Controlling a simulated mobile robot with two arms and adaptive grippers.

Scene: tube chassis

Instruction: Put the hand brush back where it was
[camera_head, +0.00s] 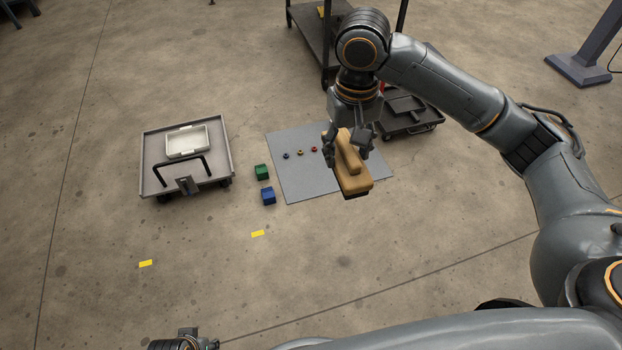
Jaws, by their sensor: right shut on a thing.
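The hand brush (352,176) is a tan wooden block with a raised handle and a dark underside. My right gripper (347,148) points down and is shut on the hand brush by its handle. The brush hangs in front of the grey mat (298,176) in the picture; its exact height above the floor I cannot tell. Part of my left arm's end (185,341) shows at the bottom edge; its fingers are cut off or hidden.
A grey platform cart (218,143) with a pale tray (172,154) stands left. A green block (262,172) and blue block (268,196) lie beside the mat, which bears small coloured rings (300,153). A dark dolly (425,128) and a shelf cart (312,38) stand behind. Front floor is clear.

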